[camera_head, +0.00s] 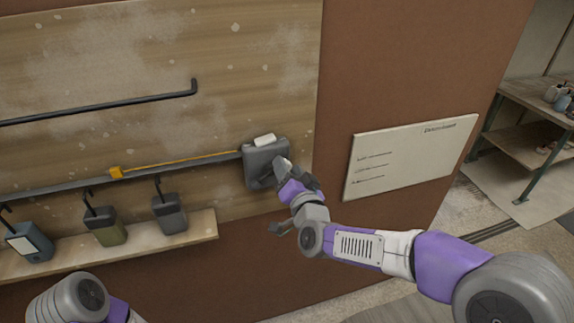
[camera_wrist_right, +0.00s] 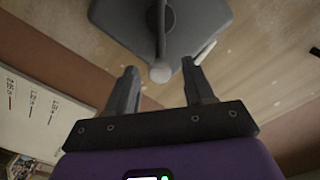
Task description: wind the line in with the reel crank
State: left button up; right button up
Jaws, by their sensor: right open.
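The dark grey reel box (camera_head: 258,158) is fixed on the wooden board at the right end of a rail. It fills the top of the right wrist view (camera_wrist_right: 205,22). A yellow line (camera_head: 180,162) runs left from it to a small yellow block (camera_head: 116,172) on the rail. The crank (camera_wrist_right: 160,35) ends in a round pale knob (camera_wrist_right: 160,73). My right gripper (camera_head: 283,172) is at the reel's lower right, open, with its fingers on either side of the knob. Contact cannot be told. In the head view the gripper hides the crank. My left gripper is out of view.
Below the rail, three containers, blue-grey (camera_head: 30,242), olive (camera_head: 106,226) and dark grey (camera_head: 169,213), hang on hooks above a wooden ledge (camera_head: 190,232). A black bar (camera_head: 100,106) is above. A white sign (camera_head: 410,155) is on the brown wall. A shelf (camera_head: 525,140) stands far right.

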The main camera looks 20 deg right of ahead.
jog(key=shift+w, duration=0.95)
jog(key=shift+c, duration=0.3)
grip_shut()
jog(key=shift+a+r+n, duration=0.1)
jog(key=shift+n, duration=0.2)
